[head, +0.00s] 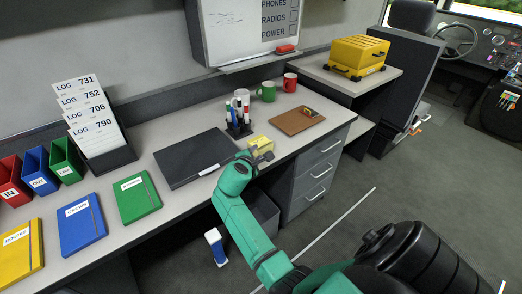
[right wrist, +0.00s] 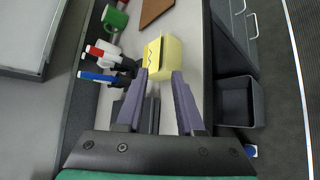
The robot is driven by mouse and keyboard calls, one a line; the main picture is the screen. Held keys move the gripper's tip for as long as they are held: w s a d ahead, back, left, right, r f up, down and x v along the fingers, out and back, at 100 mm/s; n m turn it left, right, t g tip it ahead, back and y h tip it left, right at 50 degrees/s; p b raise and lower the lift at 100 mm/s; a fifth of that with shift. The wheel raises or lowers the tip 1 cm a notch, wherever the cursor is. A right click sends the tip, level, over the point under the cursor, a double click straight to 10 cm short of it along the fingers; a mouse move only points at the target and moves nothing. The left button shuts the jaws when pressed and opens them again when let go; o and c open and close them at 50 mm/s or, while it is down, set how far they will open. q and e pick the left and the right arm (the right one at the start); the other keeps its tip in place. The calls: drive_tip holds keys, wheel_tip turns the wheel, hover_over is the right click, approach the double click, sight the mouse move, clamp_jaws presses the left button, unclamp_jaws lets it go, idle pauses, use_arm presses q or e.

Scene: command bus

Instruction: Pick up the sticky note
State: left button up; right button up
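The yellow sticky note pad (head: 262,142) sits on the desk in front of the pen holder, between the black laptop and the brown clipboard. My right gripper (head: 264,157) is close to it on the near side. In the right wrist view the sticky note pad (right wrist: 165,55) lies just beyond the two purple-grey fingertips (right wrist: 159,74). The fingers are apart with nothing held between them. I cannot tell whether a fingertip touches the pad. My left gripper is not in view.
A pen holder (head: 239,124) with several markers stands right behind the pad. A green mug (head: 267,91), a red mug (head: 290,82) and the clipboard (head: 298,121) are farther right. The closed laptop (head: 195,157) lies left. Drawers (head: 318,172) and a bin are below the desk edge.

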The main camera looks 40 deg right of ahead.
sight(261, 148)
drive_tip(key=b+x, duration=0.5)
drive_tip(key=x, duration=0.2)
drive_tip(key=shift+s+d+f+b, duration=0.1)
drive_tip(key=shift+b, duration=0.2)
drive_tip(key=shift+d, duration=0.2)
drive_tip(key=shift+r, duration=0.25)
clamp_jaws()
drive_tip(key=shift+a+f, duration=0.1)
drive_tip(key=shift+f, duration=0.1)
